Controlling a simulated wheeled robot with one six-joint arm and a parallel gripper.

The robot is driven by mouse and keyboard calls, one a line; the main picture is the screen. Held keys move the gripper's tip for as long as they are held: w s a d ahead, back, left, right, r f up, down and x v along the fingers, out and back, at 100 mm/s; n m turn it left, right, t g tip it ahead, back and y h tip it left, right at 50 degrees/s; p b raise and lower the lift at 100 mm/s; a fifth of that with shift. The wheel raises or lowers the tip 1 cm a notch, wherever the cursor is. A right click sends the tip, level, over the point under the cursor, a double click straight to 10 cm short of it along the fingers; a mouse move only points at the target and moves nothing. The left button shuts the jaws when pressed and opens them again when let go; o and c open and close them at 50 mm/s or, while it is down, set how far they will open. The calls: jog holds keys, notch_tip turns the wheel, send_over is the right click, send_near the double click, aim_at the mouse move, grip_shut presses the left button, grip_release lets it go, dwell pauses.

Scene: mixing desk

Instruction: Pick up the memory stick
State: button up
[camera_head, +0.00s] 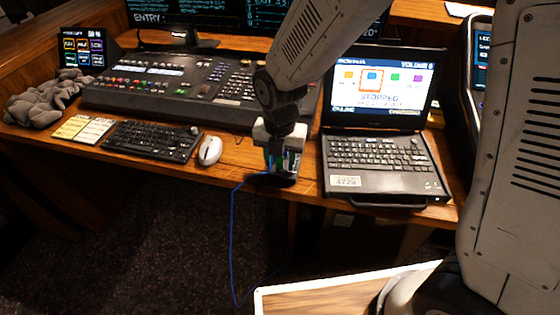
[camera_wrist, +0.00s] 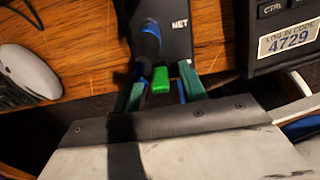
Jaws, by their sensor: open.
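My gripper (camera_head: 280,160) is open and points down at the front edge of the desk, between the white mouse and the laptop. In the wrist view its fingers (camera_wrist: 163,92) reach toward a black box marked NET (camera_wrist: 180,32). A small bright green block (camera_wrist: 160,80) shows between the fingers at the near end of this box; it looks like the memory stick, but I cannot tell for certain. I cannot tell whether either finger touches the block. In the head view my gripper largely hides this spot.
The laptop (camera_head: 375,150) stands close on the right, the mouse (camera_head: 210,151) and keyboard (camera_head: 152,142) on the left. The mixing console (camera_head: 170,85) is behind.

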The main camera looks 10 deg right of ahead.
grip_shut()
jog(key=shift+r, duration=0.15)
